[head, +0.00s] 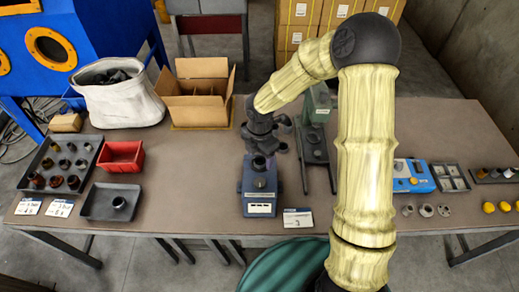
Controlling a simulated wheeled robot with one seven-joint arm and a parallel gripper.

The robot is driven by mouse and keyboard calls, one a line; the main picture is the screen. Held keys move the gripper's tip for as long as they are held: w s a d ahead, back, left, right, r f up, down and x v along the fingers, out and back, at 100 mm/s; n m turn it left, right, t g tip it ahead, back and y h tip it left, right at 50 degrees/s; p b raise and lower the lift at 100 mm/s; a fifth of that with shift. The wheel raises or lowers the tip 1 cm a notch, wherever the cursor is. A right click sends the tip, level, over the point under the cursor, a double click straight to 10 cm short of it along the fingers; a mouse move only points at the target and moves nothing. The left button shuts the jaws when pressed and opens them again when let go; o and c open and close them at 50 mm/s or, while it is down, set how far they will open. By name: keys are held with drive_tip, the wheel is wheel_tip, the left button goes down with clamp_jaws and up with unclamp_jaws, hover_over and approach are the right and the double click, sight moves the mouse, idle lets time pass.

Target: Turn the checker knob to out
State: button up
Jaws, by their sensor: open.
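A blue-grey device (259,203) stands near the table's front edge at the centre, with a white label on its front. A dark round part (258,164) stands up on its top; it may be the checker knob, but its markings are too small to read. My gripper (262,147) is just above and behind this part, fingers pointing down, open. I cannot tell whether the fingers touch it or are around it. A blue box (413,172) with a pale top panel and an orange spot stands to the right of my arm; I cannot tell which device is the checker.
A grey-green press (316,125) stands close right of my gripper. A cardboard box (200,92), white bag (118,98), red bin (121,156) and grey trays (98,203) fill the left. A number card (297,218) lies at the front. Small rings and yellow parts (489,208) lie right.

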wheel_tip(320, 180, up, 3)
drive_tip(key=shift+f, duration=0.1)
idle(0.6)
drive_tip(key=s+d+r+m+t, duration=0.1)
drive_tip(key=s+d+r+m, duration=0.4)
drive_tip(key=m, duration=0.8)
drive_tip(key=s+d+r+m+t, duration=0.1)
drive_tip(key=s+d+r+m, duration=0.3)
drive_tip(key=s+d+m, duration=0.4)
drive_tip(key=m, duration=0.5)
drive_tip(key=shift+d+r+m+t, duration=0.25)
drive_tip(key=shift+r+m+t, duration=0.05)
drive_tip(key=shift+r+m, duration=0.1)
drive_tip(key=shift+s, duration=0.1)
